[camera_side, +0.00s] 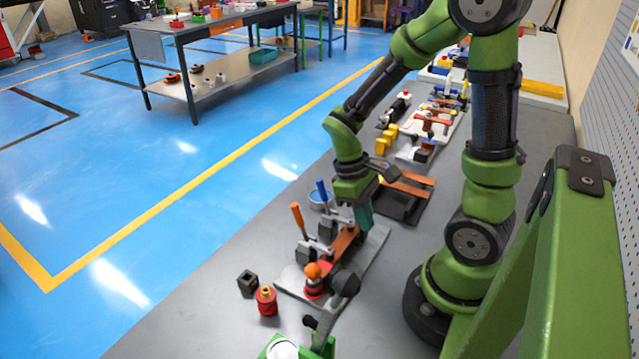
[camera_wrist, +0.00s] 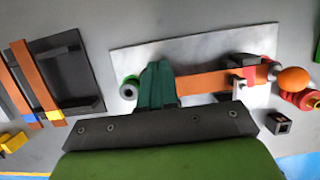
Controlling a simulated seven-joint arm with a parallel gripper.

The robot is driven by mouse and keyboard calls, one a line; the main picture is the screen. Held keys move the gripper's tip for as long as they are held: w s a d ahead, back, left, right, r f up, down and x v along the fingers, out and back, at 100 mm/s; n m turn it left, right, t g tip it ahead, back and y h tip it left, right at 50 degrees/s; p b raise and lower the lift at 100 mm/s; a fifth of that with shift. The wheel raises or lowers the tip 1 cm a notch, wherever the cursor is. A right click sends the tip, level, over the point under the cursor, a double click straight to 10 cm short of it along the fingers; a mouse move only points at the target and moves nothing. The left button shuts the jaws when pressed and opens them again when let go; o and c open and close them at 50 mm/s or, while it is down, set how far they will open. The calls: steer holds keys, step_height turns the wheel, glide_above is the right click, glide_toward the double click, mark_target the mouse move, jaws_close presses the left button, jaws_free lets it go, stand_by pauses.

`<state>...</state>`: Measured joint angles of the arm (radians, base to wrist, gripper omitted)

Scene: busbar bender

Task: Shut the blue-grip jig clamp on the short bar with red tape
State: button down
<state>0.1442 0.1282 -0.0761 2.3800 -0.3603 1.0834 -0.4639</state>
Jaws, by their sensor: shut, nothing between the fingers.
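The jig plate (camera_side: 372,247) lies on the bench and carries a short copper bar (camera_side: 345,241), which also shows in the wrist view (camera_wrist: 205,83). A red patch (camera_wrist: 243,62) shows near the bar's right end there; I cannot tell if it is tape. The blue-grip clamp (camera_side: 321,190) has its handle standing up, leaning slightly. The orange-grip clamp (camera_side: 297,217) beside it also stands up. I cannot see the blue grip in the wrist view. My gripper (camera_side: 364,222) is shut and empty, its green fingers (camera_wrist: 157,83) down by the bar's end, apart from the blue grip.
A dark tray (camera_wrist: 75,75) holds copper bars with blue and yellow tape. An orange ball knob (camera_side: 313,270) stands at the plate's near end. A black hollow block (camera_side: 247,282) and a red insulator (camera_side: 266,299) stand beside the plate.

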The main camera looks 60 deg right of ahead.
stand_by(0.4)
steer(key=s+r, duration=0.6)
steer(key=r, duration=0.5)
steer(key=shift+s+r, duration=0.2)
steer(key=shift+s, duration=0.1)
steer(key=w+a+r+m+t+y, duration=0.2)
steer(key=w+a+r+m+t, duration=0.2)
steer(key=w+a+t, duration=0.5)
step_height(320, 180, up, 3)
steer(key=shift+w+f+t, duration=0.2)
steer(key=shift+t, duration=0.6)
steer(key=shift+a, duration=0.1)
